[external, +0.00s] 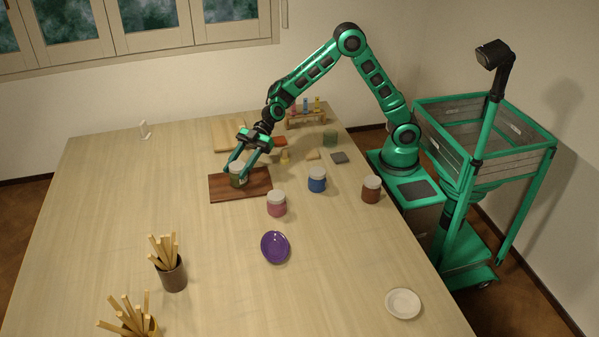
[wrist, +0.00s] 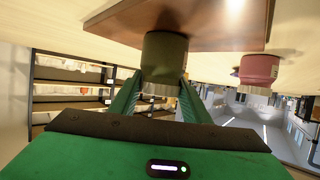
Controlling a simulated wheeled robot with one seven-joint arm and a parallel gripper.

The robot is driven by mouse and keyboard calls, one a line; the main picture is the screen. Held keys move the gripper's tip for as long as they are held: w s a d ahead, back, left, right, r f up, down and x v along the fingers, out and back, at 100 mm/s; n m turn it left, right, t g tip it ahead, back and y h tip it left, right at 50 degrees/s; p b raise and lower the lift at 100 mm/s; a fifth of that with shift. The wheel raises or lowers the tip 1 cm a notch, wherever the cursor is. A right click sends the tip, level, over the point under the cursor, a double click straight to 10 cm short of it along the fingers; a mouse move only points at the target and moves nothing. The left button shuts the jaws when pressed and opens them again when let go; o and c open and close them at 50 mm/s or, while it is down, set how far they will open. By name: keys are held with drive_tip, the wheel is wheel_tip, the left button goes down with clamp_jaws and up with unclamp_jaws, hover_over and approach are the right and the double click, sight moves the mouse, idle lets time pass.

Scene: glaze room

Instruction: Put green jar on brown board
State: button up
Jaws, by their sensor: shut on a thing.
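The green jar (external: 238,178) with a pale lid is upright between the fingers of my gripper (external: 239,172), which is shut on it. In the external view the jar is over the left-middle part of the brown board (external: 258,187). In the wrist view, which looks upside down, the green jar (wrist: 164,62) is between both fingers (wrist: 160,88) and its base overlaps the brown board (wrist: 205,22). The base is at or very close to the board's surface; I cannot tell whether it touches.
A pink jar (external: 277,204) stands just right of the board, with blue (external: 317,181) and brown (external: 371,190) jars farther right. A purple dish (external: 275,247), a white dish (external: 403,303) and a stick holder (external: 172,275) are nearer. A pale board (external: 228,133) lies behind.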

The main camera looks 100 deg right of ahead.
drive_tip(key=o, duration=1.2)
drive_tip(key=shift+o, duration=0.2)
drive_tip(key=v, duration=1.2)
drive_tip(key=shift+r, duration=0.1)
